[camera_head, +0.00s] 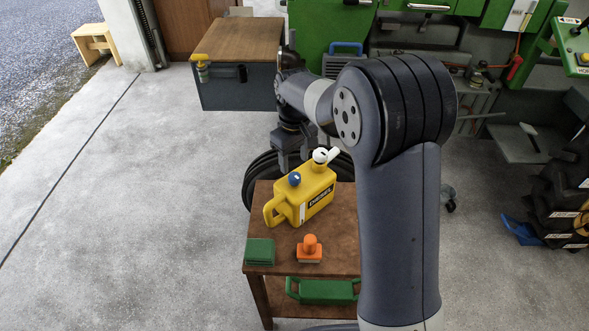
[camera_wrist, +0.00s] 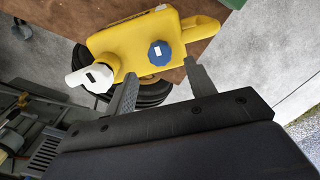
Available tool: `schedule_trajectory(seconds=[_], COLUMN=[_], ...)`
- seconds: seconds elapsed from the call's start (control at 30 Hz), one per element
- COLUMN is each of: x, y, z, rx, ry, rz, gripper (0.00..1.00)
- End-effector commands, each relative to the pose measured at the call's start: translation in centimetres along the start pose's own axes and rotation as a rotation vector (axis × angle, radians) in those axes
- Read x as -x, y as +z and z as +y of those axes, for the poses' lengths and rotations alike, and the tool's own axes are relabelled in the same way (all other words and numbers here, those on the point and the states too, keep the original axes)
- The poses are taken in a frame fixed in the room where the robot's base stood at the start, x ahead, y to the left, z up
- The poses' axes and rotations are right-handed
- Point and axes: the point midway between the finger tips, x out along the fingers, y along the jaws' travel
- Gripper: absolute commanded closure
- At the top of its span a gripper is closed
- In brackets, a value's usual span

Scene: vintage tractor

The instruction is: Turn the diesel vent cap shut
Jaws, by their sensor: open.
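The yellow diesel canister (camera_head: 314,199) stands on a small wooden table. A blue cap (camera_head: 294,179) with a white mark sits on its top near the handle end. A white spout piece (camera_head: 321,155) is at its other end. In the wrist view the canister (camera_wrist: 130,45) shows with the blue cap (camera_wrist: 159,53) and the white spout (camera_wrist: 92,78). My gripper (camera_head: 293,160) is open, behind and above the canister near the blue cap. In the wrist view my gripper's fingers (camera_wrist: 160,72) are apart, pointing toward the blue cap with nothing between them.
On the wooden table (camera_head: 342,235) are a folded green cloth (camera_head: 260,252) and an orange-handled brush-like item (camera_head: 309,249). A green object (camera_head: 324,292) is on the lower shelf. A coiled black hose (camera_head: 262,175) lies behind the table. Open concrete floor is at the left.

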Motion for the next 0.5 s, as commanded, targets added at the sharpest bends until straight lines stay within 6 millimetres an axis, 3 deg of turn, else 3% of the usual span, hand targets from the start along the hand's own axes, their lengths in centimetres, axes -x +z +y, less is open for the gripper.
schedule_trajectory(seconds=[0.2,0.5], x=[3.9,5.4], y=[-0.1,0.0], z=[0.0,0.0], rx=[0.000,0.000], ry=[0.001,0.000], rz=[0.003,-0.001], gripper=[0.48,0.48])
